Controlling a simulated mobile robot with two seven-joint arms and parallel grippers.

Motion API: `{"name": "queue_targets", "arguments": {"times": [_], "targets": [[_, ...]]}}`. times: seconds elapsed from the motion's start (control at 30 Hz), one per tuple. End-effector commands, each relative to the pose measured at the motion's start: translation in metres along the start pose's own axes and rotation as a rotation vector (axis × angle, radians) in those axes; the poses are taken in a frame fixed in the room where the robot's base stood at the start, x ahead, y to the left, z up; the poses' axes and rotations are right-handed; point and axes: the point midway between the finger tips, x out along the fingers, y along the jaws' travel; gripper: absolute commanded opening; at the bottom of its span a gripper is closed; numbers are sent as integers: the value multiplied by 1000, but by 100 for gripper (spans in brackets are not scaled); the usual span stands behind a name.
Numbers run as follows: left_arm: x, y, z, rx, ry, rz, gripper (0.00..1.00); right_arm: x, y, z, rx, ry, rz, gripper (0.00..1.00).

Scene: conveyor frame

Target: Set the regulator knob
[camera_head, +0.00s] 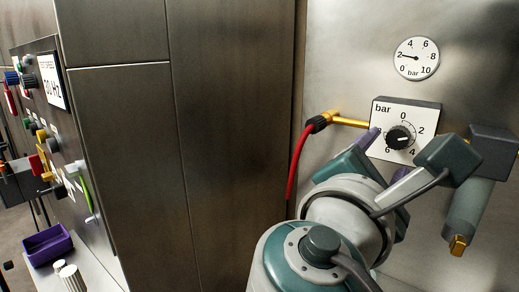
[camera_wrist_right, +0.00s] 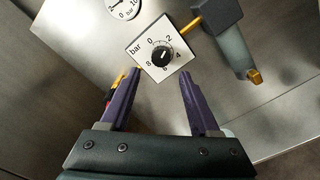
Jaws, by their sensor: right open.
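The regulator knob (camera_head: 400,137) is a black round knob on a white square dial plate marked "bar" (camera_head: 379,145), on the steel wall. In the right wrist view the knob (camera_wrist_right: 161,56) shows whole, its white mark near the 2. The round pressure gauge (camera_head: 416,58) above has its needle near 2. My right gripper (camera_wrist_right: 159,76) has its purple fingers open, with nothing between them. The knob appears just beyond the fingertips, roughly centred. The head view shows the right gripper (camera_head: 388,155) in front of the dial's lower part. My left gripper is not in view.
A brass fitting (camera_head: 350,122) with a red hose (camera_head: 299,160) is left of the dial. A grey-green cylinder with a brass tip (camera_head: 468,215) hangs at right. At far left are a control panel (camera_head: 50,110) and a purple bin (camera_head: 47,246).

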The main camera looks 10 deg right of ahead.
Motion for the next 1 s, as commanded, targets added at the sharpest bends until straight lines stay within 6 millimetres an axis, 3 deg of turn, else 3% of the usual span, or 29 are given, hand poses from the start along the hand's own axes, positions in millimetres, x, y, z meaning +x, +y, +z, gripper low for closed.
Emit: {"name": "queue_targets", "arguments": {"times": [0.53, 0.93, 1.0], "targets": [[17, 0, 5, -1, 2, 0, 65, 79, -2, 0, 3, 0, -3, 61], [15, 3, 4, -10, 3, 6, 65, 77, -1, 0, 3, 1, -4, 16], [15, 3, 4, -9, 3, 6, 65, 77, -1, 0, 21, 1, -4, 15]]}}
